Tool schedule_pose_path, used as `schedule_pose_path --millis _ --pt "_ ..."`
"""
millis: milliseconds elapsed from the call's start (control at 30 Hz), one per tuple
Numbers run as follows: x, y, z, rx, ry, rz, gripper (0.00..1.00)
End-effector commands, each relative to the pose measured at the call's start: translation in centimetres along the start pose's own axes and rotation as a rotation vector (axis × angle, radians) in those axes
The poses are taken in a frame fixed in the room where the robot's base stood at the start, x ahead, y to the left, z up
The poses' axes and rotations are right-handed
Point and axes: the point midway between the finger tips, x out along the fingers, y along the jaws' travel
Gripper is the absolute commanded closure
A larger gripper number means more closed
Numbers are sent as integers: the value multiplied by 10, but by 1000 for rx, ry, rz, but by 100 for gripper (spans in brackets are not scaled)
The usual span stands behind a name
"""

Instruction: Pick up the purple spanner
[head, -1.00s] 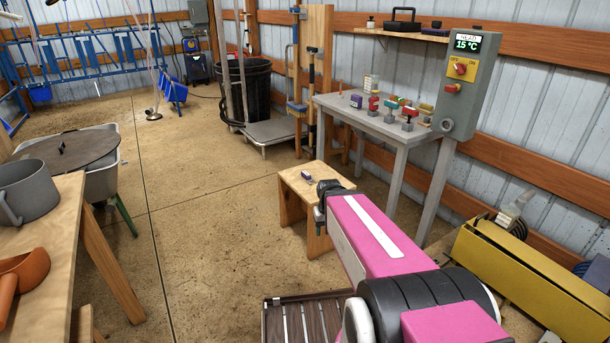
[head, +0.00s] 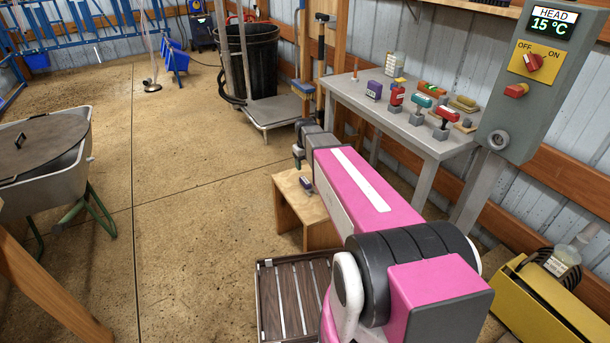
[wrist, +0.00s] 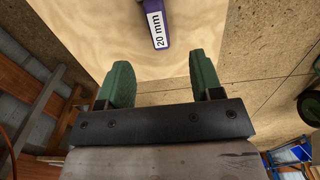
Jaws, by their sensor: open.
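A purple piece with a white "20 mm" label, apparently the purple spanner (wrist: 157,28), lies on the wooden stool top in the wrist view; its upper part is cut off by the frame edge. In the head view the purple spanner (head: 306,184) shows small on the stool (head: 318,207), partly beside my arm. My gripper (wrist: 160,82) is open, with its two green fingers apart and nothing between them. The spanner is ahead of the fingertips, between their lines and not touching. In the head view my gripper (head: 298,158) is above the stool.
A grey table (head: 345,97) behind the stool holds a purple block (head: 374,90) and several coloured tools on stands. A grey control box (head: 530,80) stands at right. A slatted wooden crate (head: 290,300) is at the front. Floor left of the stool is clear.

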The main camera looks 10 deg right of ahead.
Motion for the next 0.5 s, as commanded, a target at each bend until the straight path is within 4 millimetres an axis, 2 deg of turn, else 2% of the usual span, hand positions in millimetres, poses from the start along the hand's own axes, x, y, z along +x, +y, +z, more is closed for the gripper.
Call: schedule_pose_path --millis 233,500 --pt "12 1 -4 -6 -1 0 40" --pt "50 1 -4 -6 -2 0 40"
